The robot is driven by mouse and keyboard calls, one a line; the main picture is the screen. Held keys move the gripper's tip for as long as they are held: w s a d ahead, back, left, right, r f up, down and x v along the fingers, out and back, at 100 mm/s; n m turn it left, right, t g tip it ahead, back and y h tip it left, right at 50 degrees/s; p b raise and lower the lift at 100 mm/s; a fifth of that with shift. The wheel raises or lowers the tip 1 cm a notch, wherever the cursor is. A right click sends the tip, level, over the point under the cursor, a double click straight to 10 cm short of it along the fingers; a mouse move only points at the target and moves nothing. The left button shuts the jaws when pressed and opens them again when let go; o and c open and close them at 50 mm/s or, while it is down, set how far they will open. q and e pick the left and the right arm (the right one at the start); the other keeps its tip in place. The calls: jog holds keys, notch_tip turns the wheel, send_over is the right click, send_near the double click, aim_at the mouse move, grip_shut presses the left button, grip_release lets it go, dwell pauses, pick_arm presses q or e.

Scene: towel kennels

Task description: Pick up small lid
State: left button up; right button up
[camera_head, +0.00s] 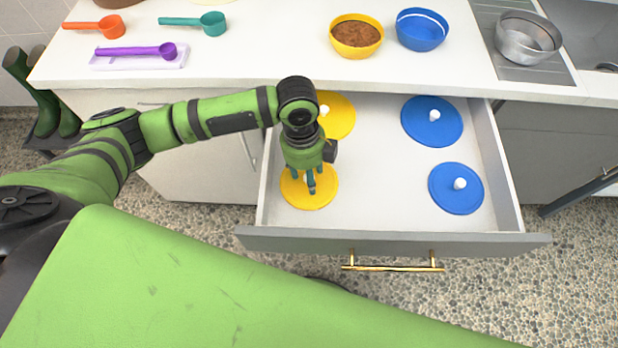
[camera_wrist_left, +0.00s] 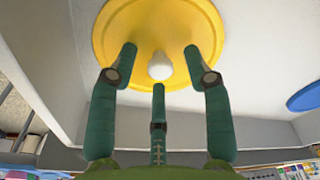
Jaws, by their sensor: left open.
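A yellow round lid (camera_head: 294,197) with a white knob lies flat at the front left of the open drawer (camera_head: 390,200). My left gripper (camera_head: 310,188) is directly over this lid, fingers pointing down. In the left wrist view the gripper (camera_wrist_left: 160,62) is open, with its three fingers spread around the white knob (camera_wrist_left: 161,70) and a visible gap to it. The yellow lid (camera_wrist_left: 225,35) also shows there. A second yellow lid (camera_head: 338,116) lies behind, partly hidden by my arm. A blue lid (camera_head: 445,198) lies front right and a wider-looking blue lid (camera_head: 420,125) behind it.
The drawer walls (camera_head: 265,190) stand close left of the gripper. The drawer's middle is bare. On the counter (camera_head: 270,55) behind are a yellow bowl with brown contents (camera_head: 357,37), a blue bowl (camera_head: 421,30), a metal pot (camera_head: 527,38) and several measuring scoops (camera_head: 208,23).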

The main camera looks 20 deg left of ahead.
pick_arm(q)
grip_shut()
jog(key=shift+r, duration=0.15)
